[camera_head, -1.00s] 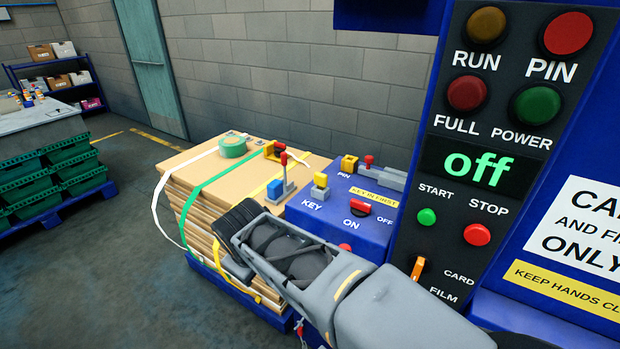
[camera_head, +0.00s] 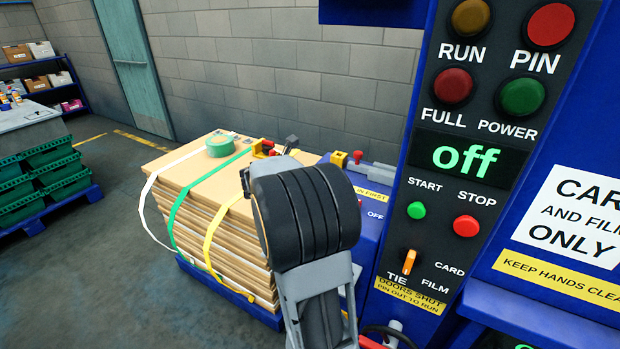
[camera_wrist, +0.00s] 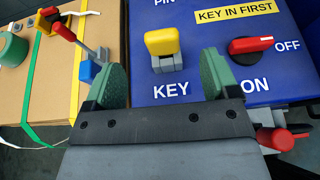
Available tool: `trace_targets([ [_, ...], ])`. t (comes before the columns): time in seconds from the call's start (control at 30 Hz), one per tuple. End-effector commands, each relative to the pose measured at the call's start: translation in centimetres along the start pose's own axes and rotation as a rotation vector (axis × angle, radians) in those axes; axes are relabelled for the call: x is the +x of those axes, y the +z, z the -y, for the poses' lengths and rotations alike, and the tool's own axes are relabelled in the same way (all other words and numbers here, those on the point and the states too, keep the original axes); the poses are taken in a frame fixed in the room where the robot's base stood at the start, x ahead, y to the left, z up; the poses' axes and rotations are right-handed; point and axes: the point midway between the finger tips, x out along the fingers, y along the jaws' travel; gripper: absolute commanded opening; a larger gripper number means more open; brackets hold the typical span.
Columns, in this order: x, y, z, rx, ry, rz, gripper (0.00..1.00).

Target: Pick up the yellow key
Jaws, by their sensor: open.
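The yellow key (camera_wrist: 162,41) stands in a grey holder (camera_wrist: 167,63) on the blue panel (camera_wrist: 200,88), above the word KEY, in the wrist view. My gripper (camera_wrist: 163,65) is open, one green-padded finger on each side of the key's holder and apart from it. Nothing is between the pads that they touch. In the head view the key is hidden behind my dark wrist, and the fingers cannot be made out there.
A red switch (camera_wrist: 250,45) marked ON and OFF is right of the key. Left is a red-handled tool with a blue base (camera_wrist: 92,72) on strapped cardboard (camera_head: 180,172). A green tape roll (camera_head: 220,146) lies on the stack. The control column (camera_head: 470,190) shows "off".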

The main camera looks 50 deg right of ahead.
Motion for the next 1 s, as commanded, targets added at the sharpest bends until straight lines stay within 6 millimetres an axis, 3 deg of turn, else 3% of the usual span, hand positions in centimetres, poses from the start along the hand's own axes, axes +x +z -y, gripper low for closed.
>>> trace_targets([
  [0.13,2.0,0.0,0.0,0.001,-0.002,-0.002,0.81],
  [0.43,3.9,0.0,0.0,0.003,-0.001,-0.003,0.81],
  [0.7,7.4,-0.2,0.1,0.003,-0.002,-0.002,0.81],
  [1.0,8.3,-0.3,0.0,0.005,0.001,-0.001,0.81],
])
